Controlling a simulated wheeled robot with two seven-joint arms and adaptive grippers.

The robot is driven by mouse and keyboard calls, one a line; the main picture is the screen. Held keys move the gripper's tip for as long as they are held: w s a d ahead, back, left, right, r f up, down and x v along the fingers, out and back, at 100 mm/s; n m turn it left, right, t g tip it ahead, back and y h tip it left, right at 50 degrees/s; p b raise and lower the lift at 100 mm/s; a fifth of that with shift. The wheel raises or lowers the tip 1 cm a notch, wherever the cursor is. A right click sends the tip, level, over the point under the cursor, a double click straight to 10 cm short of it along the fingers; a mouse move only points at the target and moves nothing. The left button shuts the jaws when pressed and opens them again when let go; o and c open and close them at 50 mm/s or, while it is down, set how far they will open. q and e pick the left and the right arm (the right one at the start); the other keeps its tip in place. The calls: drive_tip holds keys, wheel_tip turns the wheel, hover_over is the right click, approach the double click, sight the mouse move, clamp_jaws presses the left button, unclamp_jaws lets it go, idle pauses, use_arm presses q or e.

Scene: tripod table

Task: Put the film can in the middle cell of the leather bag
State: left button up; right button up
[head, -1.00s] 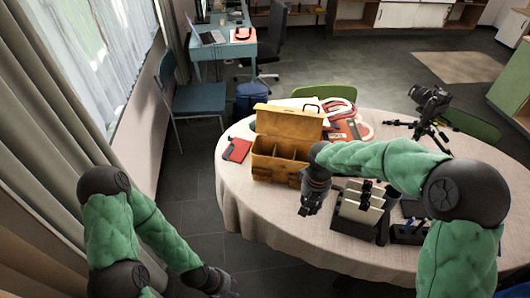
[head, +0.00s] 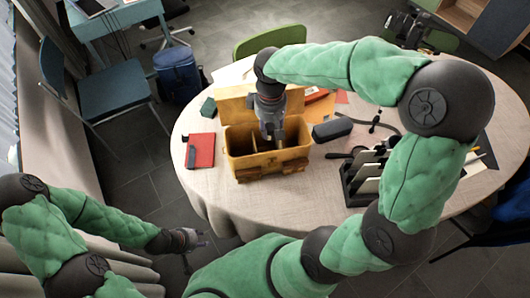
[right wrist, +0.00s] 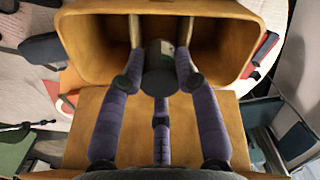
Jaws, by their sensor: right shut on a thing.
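The tan leather bag (head: 255,164) stands open on the table, its lid folded back behind it. In the right wrist view the bag (right wrist: 85,35) shows two dividers making three cells. My right gripper (head: 277,140) points down over the bag's opening. In the right wrist view this gripper (right wrist: 158,80) is shut on the film can (right wrist: 158,64), a dark, short cylinder. The can lines up with the middle cell, between the dividers; I cannot tell how deep it is. My left gripper (head: 198,239) is off the table at the lower left, its opening unclear.
A red notebook (head: 203,150) lies left of the bag. A dark case (head: 332,130) lies just right of it. A black rack with pale cards (head: 370,172) stands further right. The cloth in front of the bag is clear.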

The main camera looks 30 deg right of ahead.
drive_tip(key=shift+f+b, duration=2.85)
drive_tip(key=shift+f, duration=5.1)
